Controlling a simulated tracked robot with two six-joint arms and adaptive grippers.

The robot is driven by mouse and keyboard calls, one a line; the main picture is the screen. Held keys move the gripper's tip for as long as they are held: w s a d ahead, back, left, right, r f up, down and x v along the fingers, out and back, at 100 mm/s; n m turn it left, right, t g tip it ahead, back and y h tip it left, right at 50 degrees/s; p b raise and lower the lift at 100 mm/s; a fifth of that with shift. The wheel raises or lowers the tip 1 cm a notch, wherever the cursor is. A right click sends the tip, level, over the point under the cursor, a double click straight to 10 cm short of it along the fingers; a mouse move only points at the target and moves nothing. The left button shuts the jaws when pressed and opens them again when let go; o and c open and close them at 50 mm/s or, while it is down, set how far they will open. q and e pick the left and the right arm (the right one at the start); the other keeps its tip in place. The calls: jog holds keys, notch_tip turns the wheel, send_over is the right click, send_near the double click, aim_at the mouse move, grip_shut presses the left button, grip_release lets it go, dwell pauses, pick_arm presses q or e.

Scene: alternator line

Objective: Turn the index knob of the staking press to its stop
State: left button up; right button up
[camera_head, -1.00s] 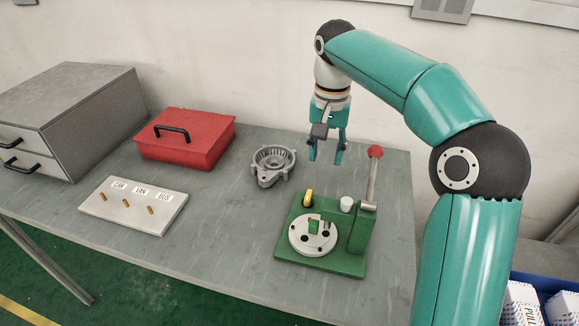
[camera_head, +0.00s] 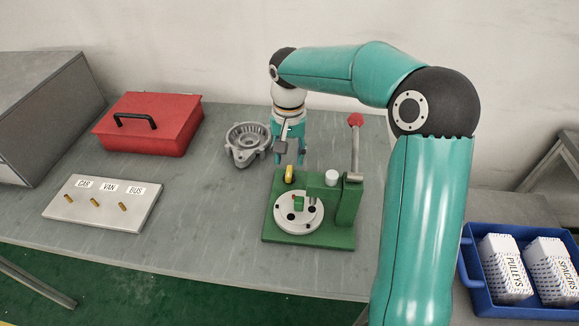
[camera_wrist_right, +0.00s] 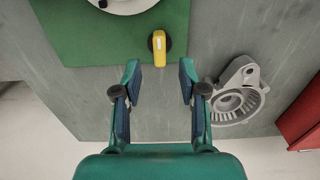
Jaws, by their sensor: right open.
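The green staking press (camera_head: 340,222) stands on the grey table, with a white round plate (camera_head: 298,212) on its base and a lever with a red ball (camera_head: 355,119) at its back right. Its yellow index knob (camera_head: 289,173) sits at the back left of the base. The knob also shows in the right wrist view (camera_wrist_right: 159,43), with a white mark on it. My right gripper (camera_head: 289,160) is open and empty, just behind the knob. In the right wrist view its fingers (camera_wrist_right: 159,75) point at the knob, which lies beyond and between the tips, apart from them. My left gripper is out of view.
A grey alternator housing (camera_head: 247,143) lies close to my right gripper. A red box (camera_head: 150,125), a plate with CAR, VAN and BUS pegs (camera_head: 100,217) and a grey cabinet (camera_head: 50,112) are to the left. A blue bin (camera_head: 482,300) with cartons is at right.

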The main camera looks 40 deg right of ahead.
aim_at(289, 170)
jog(key=shift+f, duration=2.3)
jog(key=shift+d, duration=0.1)
grip_shut()
